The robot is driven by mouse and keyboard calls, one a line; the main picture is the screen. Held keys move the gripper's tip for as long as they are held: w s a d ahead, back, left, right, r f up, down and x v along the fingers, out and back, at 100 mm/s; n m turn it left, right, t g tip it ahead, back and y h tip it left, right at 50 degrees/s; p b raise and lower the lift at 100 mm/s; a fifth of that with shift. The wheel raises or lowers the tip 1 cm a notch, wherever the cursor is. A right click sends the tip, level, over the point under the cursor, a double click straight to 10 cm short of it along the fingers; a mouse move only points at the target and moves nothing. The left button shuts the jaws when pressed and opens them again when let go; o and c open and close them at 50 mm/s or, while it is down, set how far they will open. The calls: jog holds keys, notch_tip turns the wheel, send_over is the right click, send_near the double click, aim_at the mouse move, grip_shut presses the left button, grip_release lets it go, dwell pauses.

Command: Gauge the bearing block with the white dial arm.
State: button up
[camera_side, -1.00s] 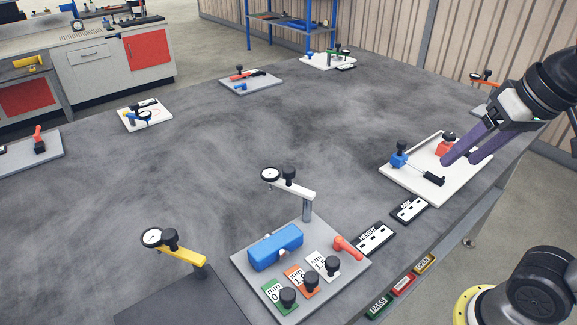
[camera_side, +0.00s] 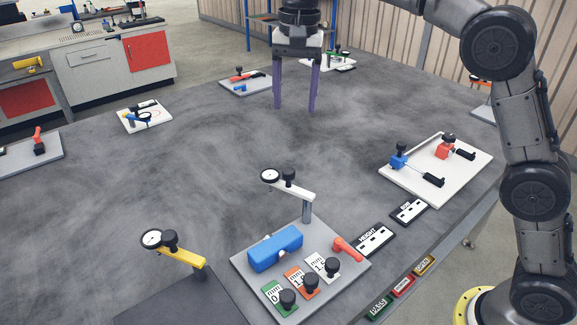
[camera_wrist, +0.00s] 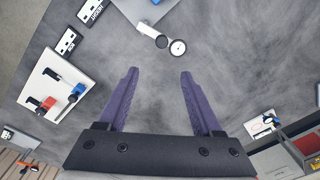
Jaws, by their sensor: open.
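The white dial arm (camera_side: 290,187) stands on a post on a grey plate (camera_side: 345,285), with a round dial and a black knob at its far end. In the wrist view the white dial arm (camera_wrist: 150,31) shows at the top centre. The blue bearing block (camera_side: 275,247) lies on the same plate, below and left of the arm. The dial end is beyond the block, not over it. My gripper (camera_side: 294,108) is open and empty, fingers down, above the table beyond the dial arm. Its purple fingers also show in the wrist view (camera_wrist: 158,75).
Green, orange and white gauge tags (camera_side: 302,283) with black knobs and a red lever (camera_side: 347,248) share the plate. A yellow dial arm (camera_side: 180,250) stands to the left. A white board (camera_side: 450,187) with blue and red clamps is at right. The table's middle is clear.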

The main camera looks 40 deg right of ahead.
aim_at(289, 170)
jog(key=shift+g, duration=0.3)
jog(key=f, duration=1.1)
jog(key=a+f, duration=0.1)
jog(key=f, duration=0.4)
jog(key=shift+w+f, duration=0.2)
jog(key=shift+w, duration=0.05)
grip_shut()
jog(key=shift+r, duration=0.1)
dwell(0.4)
